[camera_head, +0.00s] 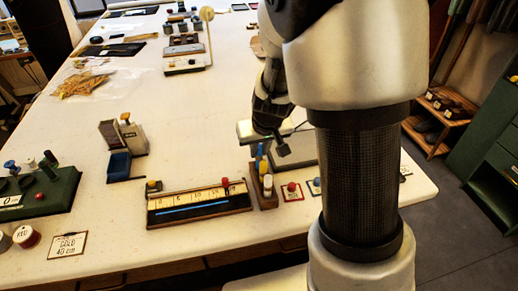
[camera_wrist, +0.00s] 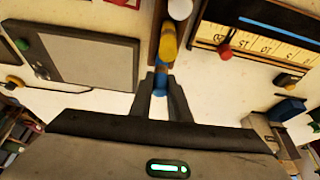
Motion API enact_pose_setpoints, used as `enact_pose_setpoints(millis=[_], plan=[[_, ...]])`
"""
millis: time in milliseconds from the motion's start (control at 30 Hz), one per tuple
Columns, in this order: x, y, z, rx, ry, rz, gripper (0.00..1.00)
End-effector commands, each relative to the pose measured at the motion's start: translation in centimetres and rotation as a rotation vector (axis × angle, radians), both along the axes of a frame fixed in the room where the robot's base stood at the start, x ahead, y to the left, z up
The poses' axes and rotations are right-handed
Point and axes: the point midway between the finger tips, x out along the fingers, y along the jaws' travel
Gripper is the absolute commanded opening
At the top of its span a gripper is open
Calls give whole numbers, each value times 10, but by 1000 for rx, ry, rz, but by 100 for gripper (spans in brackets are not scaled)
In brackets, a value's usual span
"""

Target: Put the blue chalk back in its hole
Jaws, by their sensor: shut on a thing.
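The blue chalk (camera_wrist: 160,84) is between the fingertips of my gripper (camera_wrist: 160,88) in the wrist view, and my gripper is shut on it. In the head view a blue piece (camera_head: 259,150) shows just behind the yellow chalk (camera_head: 263,166), close to my gripper (camera_head: 277,143). The narrow wooden chalk holder (camera_head: 265,200) holds the yellow chalk and a white chalk (camera_head: 267,184) upright. The blue chalk is at the holder's far end, beyond the yellow one. Its lower end and the hole are hidden, so I cannot tell whether it is in the hole.
A wooden ruler box (camera_head: 200,205) with a blue line lies left of the holder. A card with a red knob (camera_head: 291,190) is at its right. A grey flat box (camera_wrist: 80,55) is close to my gripper. Bare table (camera_head: 110,215) lies further left.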

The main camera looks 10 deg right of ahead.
Motion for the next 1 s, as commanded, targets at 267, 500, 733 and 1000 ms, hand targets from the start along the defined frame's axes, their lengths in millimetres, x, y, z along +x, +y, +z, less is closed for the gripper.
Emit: enact_pose_setpoints(millis=[267, 500, 733, 1000], plan=[[0, 0, -3, 0, -1, 0, 0], [0, 0, -3, 0, 0, 0, 0], [0, 0, -6, 0, 0, 1, 0], [0, 0, -9, 0, 0, 1, 0]])
